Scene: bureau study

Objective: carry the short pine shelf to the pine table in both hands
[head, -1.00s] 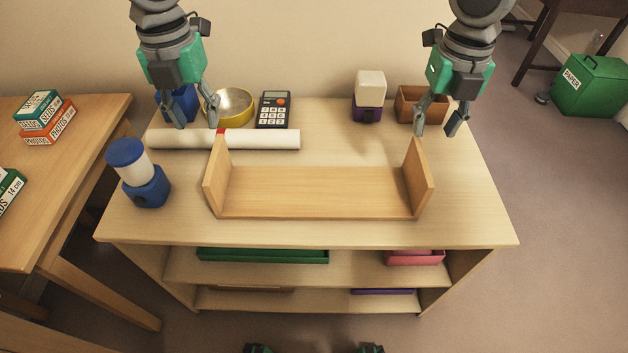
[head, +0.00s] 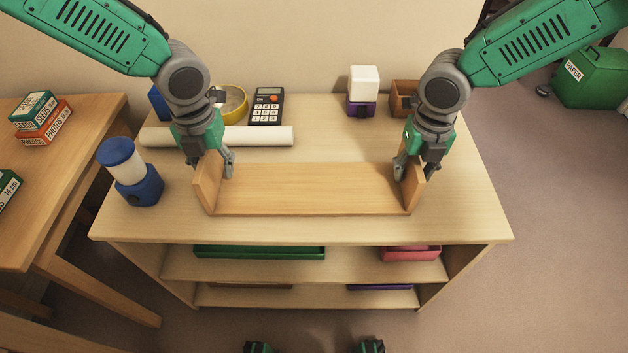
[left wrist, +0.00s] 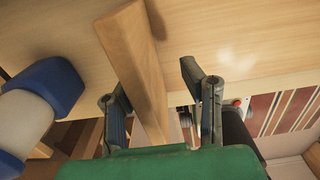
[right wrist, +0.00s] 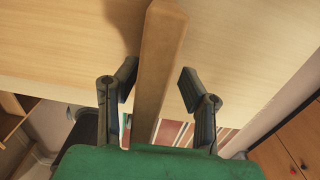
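The short pine shelf (head: 315,190) is a flat board with an upright panel at each end. It rests on the light wooden unit (head: 300,229). My left gripper (head: 212,165) is open around the left end panel, which shows between its fingers in the left wrist view (left wrist: 137,70), with a gap on the right. My right gripper (head: 415,170) is open around the right end panel, which stands between its fingers in the right wrist view (right wrist: 157,65), with a visible gap on the right. A wooden table (head: 70,180), apparently the pine table, stands at the far left.
A blue-and-white jar (head: 131,172) stands left of the shelf. A white roll (head: 265,136), yellow bowl (head: 232,102), calculator (head: 266,106), white-and-purple object (head: 363,91) and brown box (head: 403,98) lie behind it. Small boxes (head: 42,118) sit on the left table.

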